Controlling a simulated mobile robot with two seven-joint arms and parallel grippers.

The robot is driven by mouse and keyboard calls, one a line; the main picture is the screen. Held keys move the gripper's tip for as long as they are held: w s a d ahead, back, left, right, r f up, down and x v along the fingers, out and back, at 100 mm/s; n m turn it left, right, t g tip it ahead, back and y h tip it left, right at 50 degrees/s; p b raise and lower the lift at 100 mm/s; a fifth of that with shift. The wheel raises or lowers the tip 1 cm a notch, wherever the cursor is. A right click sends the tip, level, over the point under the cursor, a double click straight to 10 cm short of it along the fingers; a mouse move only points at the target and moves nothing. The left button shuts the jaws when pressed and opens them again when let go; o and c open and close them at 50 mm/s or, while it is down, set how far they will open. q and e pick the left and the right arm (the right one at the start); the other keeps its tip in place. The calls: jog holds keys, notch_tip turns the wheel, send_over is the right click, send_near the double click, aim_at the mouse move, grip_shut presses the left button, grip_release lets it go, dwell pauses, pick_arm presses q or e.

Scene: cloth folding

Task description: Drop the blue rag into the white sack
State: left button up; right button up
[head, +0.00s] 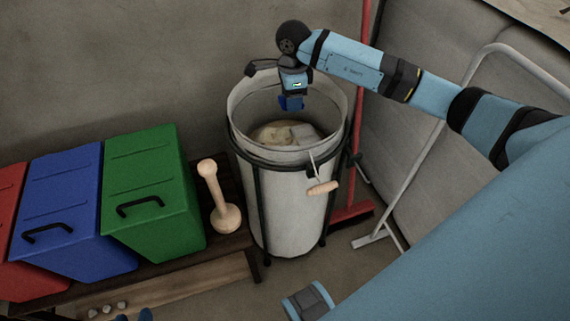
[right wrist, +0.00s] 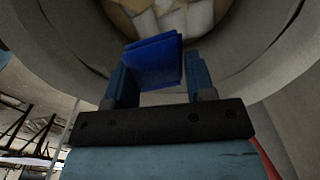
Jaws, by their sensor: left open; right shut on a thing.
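The blue rag (head: 291,104) is a small folded piece in my right gripper (head: 292,96), which is shut on it and points down over the mouth of the white sack (head: 285,205). In the right wrist view the rag (right wrist: 153,62) sits between the two fingers of the gripper (right wrist: 155,82), with the sack's opening beyond. The sack hangs upright and open in a dark metal stand. Beige and pale things lie inside it, below the rag.
A green bin (head: 150,190), a blue bin (head: 60,215) and a red bin (head: 12,245) stand left of the sack. A wooden pestle-like object (head: 222,200) stands between. A wooden handle (head: 323,188) hangs on the sack's front. A red pole (head: 365,90) stands behind it.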

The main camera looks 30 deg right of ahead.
jog(key=o, duration=0.8)
jog(key=shift+o, duration=0.9)
pick_arm(q)
jog(key=shift+f, duration=0.3)
jog(key=shift+a, duration=0.1)
pick_arm(e)
jog(key=shift+r, duration=0.1)
pick_arm(q)
jog(key=shift+s+a+r+p, duration=0.15)
jog(key=shift+p, duration=0.65)
pick_arm(e)
notch_tip(320, 180, up, 14)
jog(key=shift+f, duration=0.2)
